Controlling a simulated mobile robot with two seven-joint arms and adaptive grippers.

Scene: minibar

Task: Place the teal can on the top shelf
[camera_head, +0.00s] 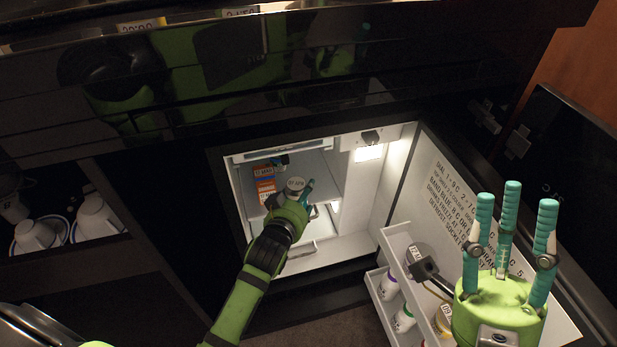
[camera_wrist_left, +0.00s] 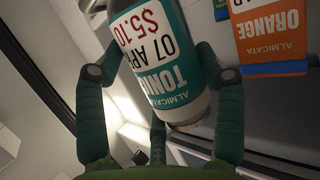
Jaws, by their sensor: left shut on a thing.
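The teal can (camera_wrist_left: 160,70), labelled as tonic, fills the middle of the left wrist view, between the fingers of my left gripper (camera_wrist_left: 155,95). In the head view my left gripper (camera_head: 290,205) reaches inside the open minibar, shut on the can, whose pale top (camera_head: 295,184) shows above the fingers. The top shelf (camera_head: 320,175) of the minibar is partly visible around the gripper. Whether the can touches the shelf cannot be told. My right gripper (camera_head: 508,240) is empty, fingers up and spread apart, in front of the open door.
Orange cartons (camera_head: 264,183) stand just left of the held can; one also shows in the left wrist view (camera_wrist_left: 270,35). The open minibar door (camera_head: 450,215) carries racks with several bottles (camera_head: 389,287). White cups (camera_head: 98,217) sit in a cubby at left.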

